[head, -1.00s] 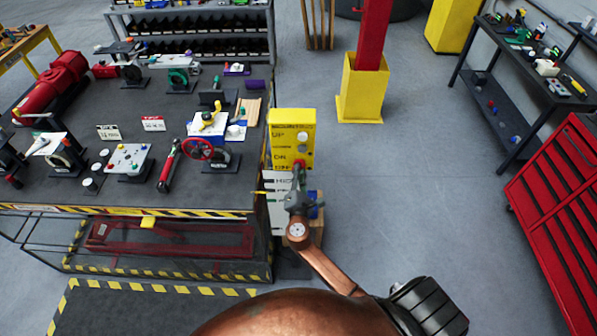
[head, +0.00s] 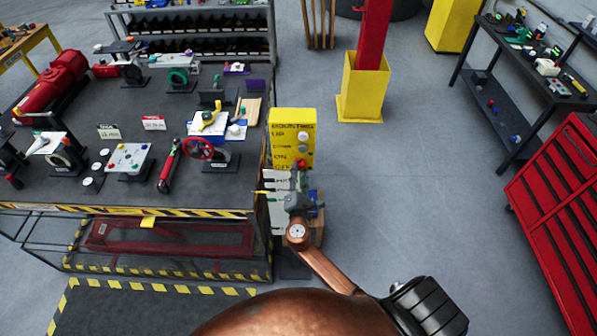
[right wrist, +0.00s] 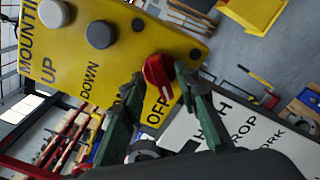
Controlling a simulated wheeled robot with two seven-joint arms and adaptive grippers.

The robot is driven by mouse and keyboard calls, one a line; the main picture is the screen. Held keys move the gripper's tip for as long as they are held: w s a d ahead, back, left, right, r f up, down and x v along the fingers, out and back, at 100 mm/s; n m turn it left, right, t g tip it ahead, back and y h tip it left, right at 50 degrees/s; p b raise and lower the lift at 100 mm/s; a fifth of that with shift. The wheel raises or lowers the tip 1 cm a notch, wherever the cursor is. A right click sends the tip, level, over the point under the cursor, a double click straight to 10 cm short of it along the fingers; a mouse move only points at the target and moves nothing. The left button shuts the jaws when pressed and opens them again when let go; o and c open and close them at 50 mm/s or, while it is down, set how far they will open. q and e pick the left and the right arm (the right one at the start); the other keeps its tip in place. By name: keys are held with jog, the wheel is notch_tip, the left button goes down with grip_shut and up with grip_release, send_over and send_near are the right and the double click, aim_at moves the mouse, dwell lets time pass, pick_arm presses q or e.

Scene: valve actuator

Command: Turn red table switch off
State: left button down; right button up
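The red switch (head: 301,164) sits low on the yellow panel (head: 293,118), beside its ON and OFF labels. In the right wrist view the red switch (right wrist: 158,76) has its ridge running steeply, with the lower end near the word OFF. My right gripper (right wrist: 160,75) has its fingers apart, one on each side of the switch. Small gaps seem to show, and I cannot tell whether either finger touches. In the head view my right gripper (head: 299,184) is just below the switch. My left gripper is out of view.
Grey push buttons (right wrist: 101,35) are on the same panel. A white labelled board (right wrist: 235,135) is below it. The dark workbench (head: 120,195), with tools and valves, stands close on the left. Floor is clear to the right, up to a red cabinet (head: 560,200).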

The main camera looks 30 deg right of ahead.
jog(key=v, duration=1.1)
jog(key=shift+s, duration=0.3)
